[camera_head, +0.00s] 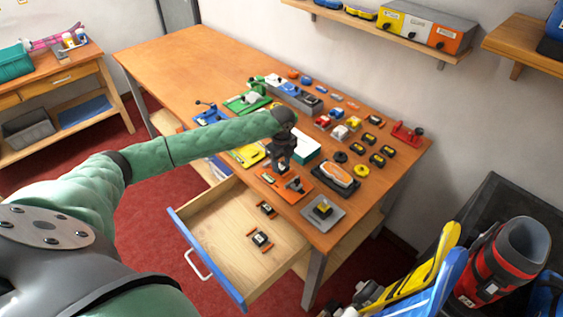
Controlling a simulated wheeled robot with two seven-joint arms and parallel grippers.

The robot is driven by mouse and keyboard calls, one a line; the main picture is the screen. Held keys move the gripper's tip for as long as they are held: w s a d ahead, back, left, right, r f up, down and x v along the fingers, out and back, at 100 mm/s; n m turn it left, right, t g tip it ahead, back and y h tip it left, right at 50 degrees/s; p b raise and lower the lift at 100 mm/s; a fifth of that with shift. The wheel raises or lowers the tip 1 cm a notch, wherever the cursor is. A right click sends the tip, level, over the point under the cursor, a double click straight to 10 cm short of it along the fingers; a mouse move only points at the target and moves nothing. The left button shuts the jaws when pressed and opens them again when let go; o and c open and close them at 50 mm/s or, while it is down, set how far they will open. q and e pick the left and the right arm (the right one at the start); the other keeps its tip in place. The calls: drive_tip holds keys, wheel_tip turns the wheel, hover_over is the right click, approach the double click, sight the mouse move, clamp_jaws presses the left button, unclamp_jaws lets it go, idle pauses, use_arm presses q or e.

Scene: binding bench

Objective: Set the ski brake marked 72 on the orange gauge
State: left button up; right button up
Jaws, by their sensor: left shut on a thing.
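My left gripper (280,168) is over the bench, right at the back left edge of an orange plate (272,187), which looks like the orange gauge. It is shut on a small dark thing that looks like a ski brake. The fingers mostly hide it, and I cannot read its mark or tell whether it touches the plate. A grey fitting (295,184) stands on the plate. Two other dark ski brakes, one farther back (266,209) and one nearer (260,239), lie in the open drawer, their numbers too small to read. My right gripper is not in view.
The blue-fronted drawer (206,262) stands pulled out below the bench (190,60). A black tray (335,187) and a grey plate with a yellow-black block (323,209) sit right of the orange plate. Several small parts crowd behind. The bench's far left is clear.

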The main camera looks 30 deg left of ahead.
use_arm(q)
drive_tip(key=shift+f, duration=0.65)
idle(0.3)
drive_tip(key=o, duration=1)
drive_tip(key=shift+c, duration=0.2)
drive_tip(key=shift+c, duration=1.4)
